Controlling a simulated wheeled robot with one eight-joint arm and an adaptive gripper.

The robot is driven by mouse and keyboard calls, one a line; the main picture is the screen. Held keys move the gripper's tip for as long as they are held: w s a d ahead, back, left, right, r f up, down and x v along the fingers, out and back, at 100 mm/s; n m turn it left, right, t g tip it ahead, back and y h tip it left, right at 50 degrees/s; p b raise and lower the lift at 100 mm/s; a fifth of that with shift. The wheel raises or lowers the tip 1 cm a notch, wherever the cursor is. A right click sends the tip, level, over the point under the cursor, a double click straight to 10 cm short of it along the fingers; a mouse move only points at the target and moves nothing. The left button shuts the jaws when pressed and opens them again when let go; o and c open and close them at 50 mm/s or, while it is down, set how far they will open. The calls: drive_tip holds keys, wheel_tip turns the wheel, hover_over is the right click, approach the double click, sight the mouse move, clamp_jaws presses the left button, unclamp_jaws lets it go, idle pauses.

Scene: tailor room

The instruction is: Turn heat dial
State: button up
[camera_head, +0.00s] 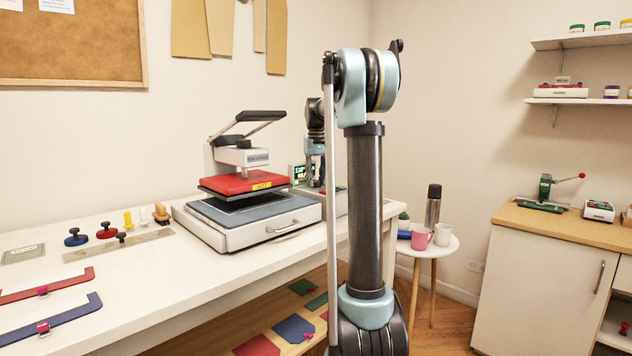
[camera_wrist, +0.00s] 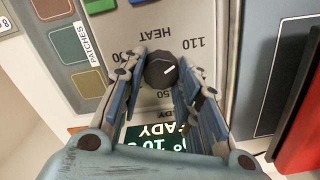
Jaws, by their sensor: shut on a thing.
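A green READY display (camera_wrist: 155,134) shows between the fingers. In the head view the display (camera_head: 298,173) is on the control box beside the heat press (camera_head: 250,190), and my arm hides the dial.
The press's red upper plate (camera_head: 245,184) is raised above its base, left of my arm. Knobbed discs (camera_head: 107,231) and rulers lie on the table's left part. A stool (camera_head: 428,246) with mugs (camera_head: 421,238) stands to the right of my arm.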

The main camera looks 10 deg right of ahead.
drive_tip(key=m, duration=1.1)
idle(0.3)
drive_tip(key=shift+a+m, duration=0.1)
drive_tip(key=shift+m, duration=0.2)
drive_tip(key=o, duration=1.1)
drive_tip(key=shift+w, duration=0.1)
drive_tip(key=shift+c, duration=0.2)
wheel_tip(320, 180, up, 12)
